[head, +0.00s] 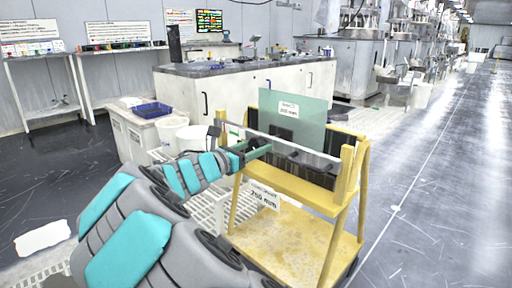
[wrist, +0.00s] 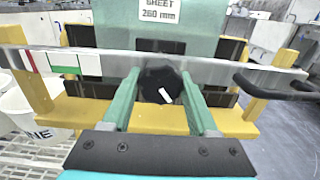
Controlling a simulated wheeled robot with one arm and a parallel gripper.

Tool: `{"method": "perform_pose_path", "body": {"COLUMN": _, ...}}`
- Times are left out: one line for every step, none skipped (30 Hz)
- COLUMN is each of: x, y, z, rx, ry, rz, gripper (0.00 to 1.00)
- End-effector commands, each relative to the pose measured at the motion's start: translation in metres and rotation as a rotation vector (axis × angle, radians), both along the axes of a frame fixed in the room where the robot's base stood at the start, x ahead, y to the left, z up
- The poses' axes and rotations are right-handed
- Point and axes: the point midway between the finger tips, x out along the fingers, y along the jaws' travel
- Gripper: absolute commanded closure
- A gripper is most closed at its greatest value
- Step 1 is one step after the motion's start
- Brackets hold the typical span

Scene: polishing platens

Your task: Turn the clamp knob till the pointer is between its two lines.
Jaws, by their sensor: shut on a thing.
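The black clamp knob (wrist: 158,82) sits on a pale bar (wrist: 228,72) in the middle of the wrist view. It has a white mark on its face, pointing down and slightly right. My gripper (wrist: 162,78) has its two green fingers on either side of the knob, shut on it. A scale with red, white and green patches (wrist: 63,62) lies on the bar at left; I cannot make out a pointer against two lines there. In the head view my gripper (head: 254,151) reaches the bar on the yellow rack (head: 300,187); the knob is hidden there.
A greenish sheet (head: 292,112) labelled 260 mm stands upright in the rack behind the bar. A black handle (wrist: 262,88) juts from the bar at right. White buckets (head: 191,140) stand left of the rack. Open floor (head: 430,190) lies to the right.

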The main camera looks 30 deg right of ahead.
Motion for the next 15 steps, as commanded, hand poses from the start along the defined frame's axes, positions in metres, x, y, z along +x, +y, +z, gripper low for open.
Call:
{"method": "perform_pose_path", "body": {"x": 0.0001, "y": 0.0001, "z": -0.0001, "rx": 0.0, "ry": 0.0, "rz": 0.0, "gripper": 0.92}}
{"method": "perform_pose_path", "body": {"x": 0.0001, "y": 0.0001, "z": -0.0001, "rx": 0.0, "ry": 0.0, "rz": 0.0, "gripper": 0.95}}
{"method": "perform_pose_path", "body": {"x": 0.0001, "y": 0.0001, "z": -0.0001, "rx": 0.0, "ry": 0.0, "rz": 0.0, "gripper": 0.96}}
{"method": "perform_pose_path", "body": {"x": 0.0001, "y": 0.0001, "z": -0.0001, "rx": 0.0, "ry": -0.001, "rz": 0.0, "gripper": 0.96}}
{"method": "perform_pose_path", "body": {"x": 0.0001, "y": 0.0001, "z": -0.0001, "rx": 0.001, "ry": -0.002, "rz": 0.0, "gripper": 0.96}}
{"method": "perform_pose_path", "body": {"x": 0.0001, "y": 0.0, "z": -0.0001, "rx": 0.002, "ry": -0.005, "rz": 0.0, "gripper": 0.96}}
{"method": "perform_pose_path", "body": {"x": 0.0, "y": 0.0, "z": -0.0001, "rx": 0.003, "ry": -0.008, "rz": 0.0, "gripper": 0.96}}
{"method": "perform_pose_path", "body": {"x": 0.0, "y": -0.0001, "z": -0.0001, "rx": 0.004, "ry": -0.011, "rz": 0.0, "gripper": 0.96}}
{"method": "perform_pose_path", "body": {"x": 0.0001, "y": -0.0002, "z": 0.0, "rx": 0.007, "ry": -0.019, "rz": 0.0, "gripper": 0.96}}
{"method": "perform_pose_path", "body": {"x": 0.0, "y": -0.0002, "z": 0.0001, "rx": 0.01, "ry": -0.026, "rz": 0.0, "gripper": 0.96}}
{"method": "perform_pose_path", "body": {"x": 0.0, "y": -0.0003, "z": 0.0003, "rx": 0.012, "ry": -0.036, "rz": -0.001, "gripper": 0.96}}
{"method": "perform_pose_path", "body": {"x": 0.0, "y": -0.0003, "z": 0.0004, "rx": 0.017, "ry": -0.051, "rz": -0.001, "gripper": 0.96}}
{"method": "perform_pose_path", "body": {"x": 0.0, "y": -0.0002, "z": 0.0005, "rx": 0.021, "ry": -0.064, "rz": -0.001, "gripper": 0.96}}
{"method": "perform_pose_path", "body": {"x": -0.0001, "y": -0.0001, "z": 0.0005, "rx": 0.026, "ry": -0.079, "rz": -0.001, "gripper": 0.96}}
{"method": "perform_pose_path", "body": {"x": 0.0, "y": -0.0001, "z": 0.0007, "rx": 0.033, "ry": -0.101, "rz": -0.001, "gripper": 0.96}}
